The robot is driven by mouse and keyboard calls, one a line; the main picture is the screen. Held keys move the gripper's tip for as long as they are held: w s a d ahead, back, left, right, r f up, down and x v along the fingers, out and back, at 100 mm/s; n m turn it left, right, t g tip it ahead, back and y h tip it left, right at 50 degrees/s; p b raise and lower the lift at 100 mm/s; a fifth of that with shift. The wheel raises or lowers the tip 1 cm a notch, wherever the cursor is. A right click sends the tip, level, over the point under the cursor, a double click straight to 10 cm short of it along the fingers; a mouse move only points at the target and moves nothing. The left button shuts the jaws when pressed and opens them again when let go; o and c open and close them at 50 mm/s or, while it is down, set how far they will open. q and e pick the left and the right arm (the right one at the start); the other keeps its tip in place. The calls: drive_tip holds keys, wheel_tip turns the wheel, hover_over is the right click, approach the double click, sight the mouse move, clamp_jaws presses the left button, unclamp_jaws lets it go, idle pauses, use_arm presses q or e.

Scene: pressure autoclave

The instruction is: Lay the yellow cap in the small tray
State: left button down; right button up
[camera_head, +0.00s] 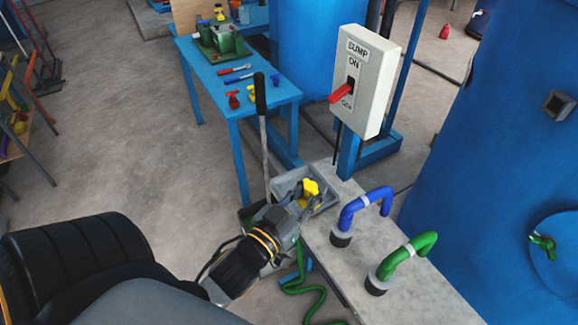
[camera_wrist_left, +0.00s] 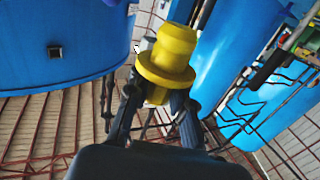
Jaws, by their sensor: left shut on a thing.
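The yellow cap (camera_head: 311,187) is held by my left gripper (camera_head: 302,201) over the grey small tray (camera_head: 289,180). In the left wrist view, the yellow cap (camera_wrist_left: 167,62) sits between the two dark fingers of my left gripper (camera_wrist_left: 158,100), with its flange and round end standing beyond the fingertips. The tray lies at the far left end of the grey bench (camera_head: 349,249), and my gripper hides part of it. I cannot tell whether the cap touches the tray floor. My right gripper is not in view.
A blue pipe (camera_head: 350,212) and a green pipe (camera_head: 400,258) rise from the bench just right of the tray. The pump switch box (camera_head: 364,80) stands behind. A long dark lever (camera_head: 260,95) rises close to my left gripper. A blue table (camera_head: 266,93) holds tools.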

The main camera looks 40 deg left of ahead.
use_arm(q)
drive_tip(key=shift+w+a, duration=0.25)
drive_tip(key=shift+w, duration=0.05)
drive_tip(key=w+a+f, duration=0.2)
drive_tip(key=w+f, duration=0.1)
drive_tip(key=w+a+f, duration=0.5)
drive_tip(key=w+f, duration=0.1)
drive_tip(key=w, duration=0.1)
drive_tip(key=shift+a+f+p, duration=0.15)
drive_tip(key=shift+a+p, duration=0.15)
drive_tip(key=shift+a, duration=0.05)
wheel_tip(320, 180, down, 3)
drive_tip(key=shift+w+a+f, duration=0.1)
drive_tip(key=shift+w+f, duration=0.05)
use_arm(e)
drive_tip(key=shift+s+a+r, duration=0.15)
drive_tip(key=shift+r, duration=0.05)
use_arm(q)
drive_tip(key=shift+f, duration=0.1)
drive_tip(key=c, duration=1.2)
unclamp_jaws()
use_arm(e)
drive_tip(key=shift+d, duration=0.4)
